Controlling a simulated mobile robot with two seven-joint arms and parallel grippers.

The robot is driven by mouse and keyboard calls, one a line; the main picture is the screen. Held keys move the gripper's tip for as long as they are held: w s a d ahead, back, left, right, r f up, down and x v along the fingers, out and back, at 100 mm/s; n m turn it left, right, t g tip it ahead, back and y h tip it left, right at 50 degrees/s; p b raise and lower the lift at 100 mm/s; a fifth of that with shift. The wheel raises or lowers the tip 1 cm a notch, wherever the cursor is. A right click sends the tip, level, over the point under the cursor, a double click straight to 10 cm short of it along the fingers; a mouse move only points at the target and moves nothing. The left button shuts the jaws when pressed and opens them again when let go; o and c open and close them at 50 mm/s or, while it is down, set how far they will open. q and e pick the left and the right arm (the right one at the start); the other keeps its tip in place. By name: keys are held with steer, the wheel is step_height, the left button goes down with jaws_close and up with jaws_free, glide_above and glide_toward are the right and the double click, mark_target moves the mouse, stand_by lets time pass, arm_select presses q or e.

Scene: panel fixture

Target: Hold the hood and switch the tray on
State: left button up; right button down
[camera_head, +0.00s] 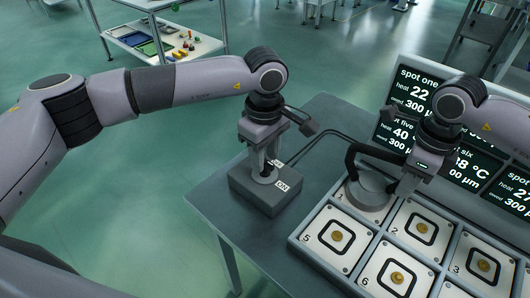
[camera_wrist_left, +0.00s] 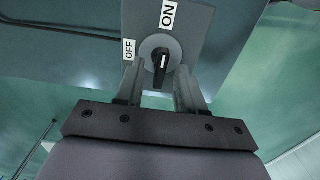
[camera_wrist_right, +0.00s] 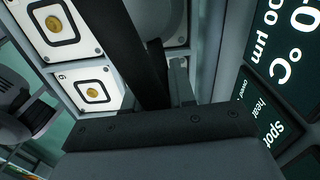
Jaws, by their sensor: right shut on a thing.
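The grey switch box (camera_head: 265,190) sits on the table, with ON and OFF labels and a rotary knob. My left gripper (camera_head: 265,170) points down over it. In the left wrist view, its fingers (camera_wrist_left: 160,88) stand apart on either side of the black knob (camera_wrist_left: 162,62), whose white mark points roughly towards ON. The round grey hood (camera_head: 369,194) sits over a back-left cell of the tray (camera_head: 300,243). My right gripper (camera_head: 388,190) is shut on the hood's black handle (camera_head: 352,160); the handle also crosses the right wrist view (camera_wrist_right: 125,50). The grip itself is partly hidden.
Several numbered tiles with gold discs, such as one at the front left (camera_head: 337,236), lie in the tray cells. Display panels (camera_head: 400,130) with heat readings stand behind the tray. A cable runs from the box. The table (camera_head: 225,200) is bare left of the box.

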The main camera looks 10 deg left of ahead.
arm_select(q)
step_height(320, 180, up, 12)
stand_by(0.6)
stand_by(0.4)
arm_select(e)
steer(key=c, duration=0.9)
jaws_free()
steer(key=shift+o, duration=0.2)
steer(key=shift+r, duration=0.1)
step_height(320, 180, up, 12)
steer(key=shift+f, duration=0.2)
arm_select(q)
steer(key=shift+r+p, duration=0.55)
arm_select(e)
steer(key=d+r, duration=0.1)
steer(key=d, duration=0.1)
steer(key=s+d+r, duration=0.1)
steer(key=d+r, duration=0.1)
steer(key=shift+s+d+r, duration=0.15)
steer(key=shift+s+d, duration=0.05)
steer(key=shift+d, duration=0.2)
